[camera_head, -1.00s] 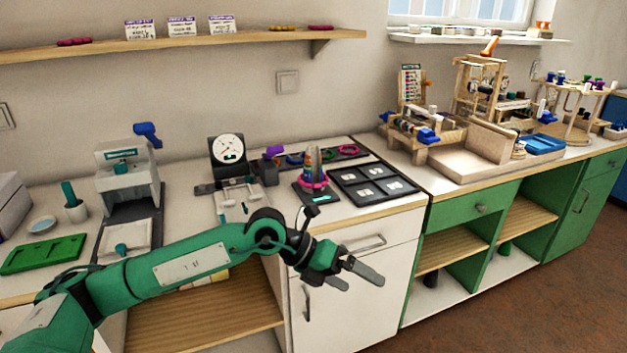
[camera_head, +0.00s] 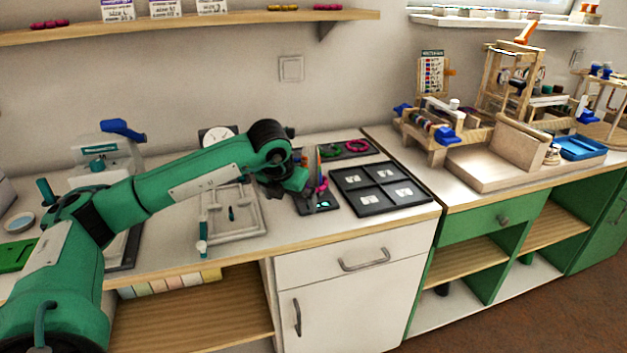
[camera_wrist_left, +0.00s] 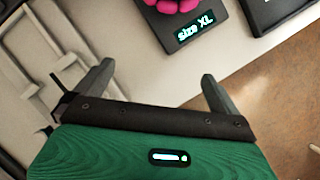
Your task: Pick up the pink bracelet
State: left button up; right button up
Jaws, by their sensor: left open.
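The pink bracelet (camera_head: 322,188) sits low around the coloured cone (camera_head: 319,165) on a dark sizing stand (camera_head: 325,206). My left gripper (camera_wrist_left: 158,72) is open and empty, its two fingers apart. In the head view the green left hand is just left of the cone and partly hides it. In the left wrist view the bracelet (camera_wrist_left: 172,4) shows only as a few pink beads at the top edge, beyond the fingertips. The stand's display there reads "size XL" (camera_wrist_left: 195,30). My right gripper is not in view.
A black tray with four sections (camera_head: 378,207) lies right of the stand. Another pink bracelet (camera_head: 356,146) and a green one (camera_head: 331,153) lie on a dark strip behind. A pale frame (camera_head: 240,228) is left of the stand. Wooden racks stand on the right counter.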

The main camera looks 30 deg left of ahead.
pick_arm(q)
jog(key=w, duration=0.2)
jog(key=w+a, duration=0.1)
jog(key=w, duration=0.5)
jog(key=shift+w+a, duration=0.15)
jog(key=shift+w, duration=0.1)
jog(key=shift+w+a+f, duration=0.15)
jog(key=shift+w+f, duration=0.05)
jog(key=shift+f, duration=0.4)
jog(key=shift+c, duration=0.4)
jog(key=c, duration=0.8)
